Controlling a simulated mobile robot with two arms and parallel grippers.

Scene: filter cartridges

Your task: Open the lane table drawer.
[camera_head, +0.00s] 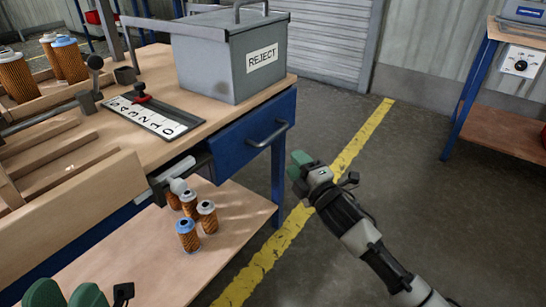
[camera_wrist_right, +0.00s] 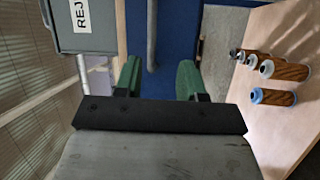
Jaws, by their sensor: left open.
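The lane table drawer has a blue front (camera_head: 234,143) under the wooden tabletop and looks shut. Its grey bar handle (camera_head: 268,134) is on that front. My right gripper (camera_head: 298,165) is open, just to the right of the handle and apart from it in the head view. In the right wrist view, the fingers (camera_wrist_right: 158,80) are spread, and the handle (camera_wrist_right: 151,40) runs upright ahead, lined up between them against the blue front (camera_wrist_right: 178,35). My left gripper (camera_head: 68,294) is open and empty at the bottom left, with only its green fingertips showing.
A grey REJECT bin (camera_head: 215,65) stands on the tabletop above the drawer. Several orange cartridges (camera_head: 188,236) stand on the lower shelf (camera_head: 150,265). The floor around my right arm is clear, with a yellow line (camera_head: 365,135). Another blue-legged table (camera_head: 470,85) stands at right.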

